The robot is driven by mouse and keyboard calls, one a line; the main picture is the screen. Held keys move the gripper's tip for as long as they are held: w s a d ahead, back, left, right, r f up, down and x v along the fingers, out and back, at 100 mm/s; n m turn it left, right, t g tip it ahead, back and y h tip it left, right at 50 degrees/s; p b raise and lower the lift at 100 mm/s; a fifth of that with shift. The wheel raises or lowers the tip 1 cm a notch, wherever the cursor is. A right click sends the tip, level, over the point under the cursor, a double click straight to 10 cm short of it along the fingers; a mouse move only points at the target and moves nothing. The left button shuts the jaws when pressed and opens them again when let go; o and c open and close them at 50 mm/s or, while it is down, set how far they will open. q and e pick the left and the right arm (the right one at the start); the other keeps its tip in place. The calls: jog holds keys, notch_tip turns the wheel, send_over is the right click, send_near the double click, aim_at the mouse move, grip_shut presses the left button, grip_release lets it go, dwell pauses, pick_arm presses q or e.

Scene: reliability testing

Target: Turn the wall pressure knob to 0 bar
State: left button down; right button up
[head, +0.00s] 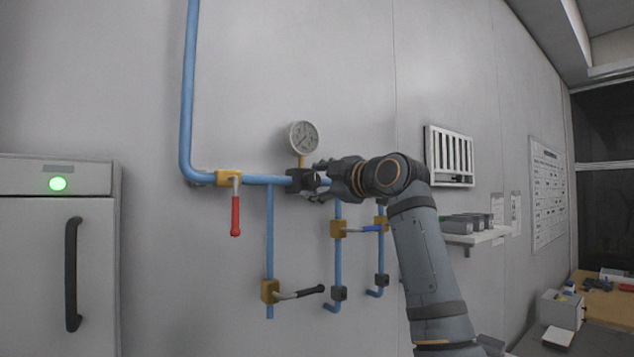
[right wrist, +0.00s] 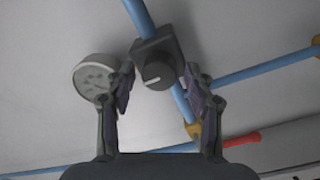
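The pressure knob (right wrist: 157,75) is a dark round dial with a light mark, on a dark block (right wrist: 160,50) set in the blue pipe. In the head view the block (head: 301,181) sits below the round pressure gauge (head: 303,136), partly behind my right gripper. My right gripper (head: 322,178) reaches to it from the right. In the right wrist view its two fingers (right wrist: 157,85) are apart, one on either side of the knob, with nothing clearly gripped. The gauge (right wrist: 95,76) shows beside the left finger; its reading is too small to tell. My left gripper is out of view.
Blue pipes (head: 186,90) run along the wall. A red-handled valve (head: 235,215) is left of the knob, a black-handled valve (head: 300,294) below, and a blue-handled valve (head: 365,228) lower right. A grey cabinet (head: 95,260) stands at left. A shelf (head: 475,237) is at right.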

jog(key=shift+s+d, duration=0.1)
jog(key=shift+d, duration=0.05)
jog(key=v, duration=1.1)
jog(key=shift+s, duration=0.35)
jog(key=shift+d, duration=0.15)
